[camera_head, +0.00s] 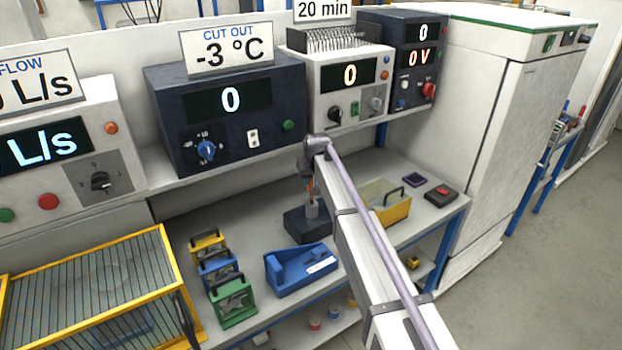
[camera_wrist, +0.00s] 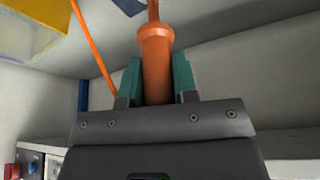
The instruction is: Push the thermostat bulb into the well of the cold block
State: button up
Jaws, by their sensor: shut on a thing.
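The cold block appears to be the dark block (camera_head: 304,228) on the bench in the head view, with a grey upright piece (camera_head: 312,209) on top. My gripper (camera_wrist: 158,80) has teal fingers shut on both sides of an orange cylindrical part, which I take to be the thermostat bulb (camera_wrist: 156,60). A thinner orange end of it runs out of the top of the wrist view. In the head view, a small orange strip (camera_head: 310,188) shows just above the block, below my wrist. The well's mouth is hidden, and I cannot tell whether the tip is in it.
A blue holder (camera_head: 290,276) stands in front of the block. A yellow bin (camera_head: 385,206) is to its right, partly behind my arm. Coloured carriers (camera_head: 218,272) and a yellow-framed rack (camera_head: 100,285) are left. Instruments (camera_head: 225,115) line the shelf above. An orange cable (camera_wrist: 92,45) hangs beside my gripper.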

jog(key=shift+f+b, duration=1.8)
jog(key=shift+f, duration=0.4)
jog(key=o, duration=1)
jog(key=p+v, duration=1)
jog(key=v, duration=0.1)
jog(key=shift+s+d+f+m+g+h+b, duration=0.35)
jog(key=shift+s+d+f+m+g, duration=0.35)
jog(key=shift+s+d, duration=4.4)
jog(key=shift+s+d+f+m+g+h+b, duration=0.2)
jog(key=shift+s+d+f+m+g+b, duration=0.4)
jog(key=shift+s+d, duration=4.55)
jog(key=shift+s+d+f+m+g+h+b, duration=0.25)
jog(key=shift+s+d+f+m+g, duration=1)
jog(key=shift+s, duration=7.25)
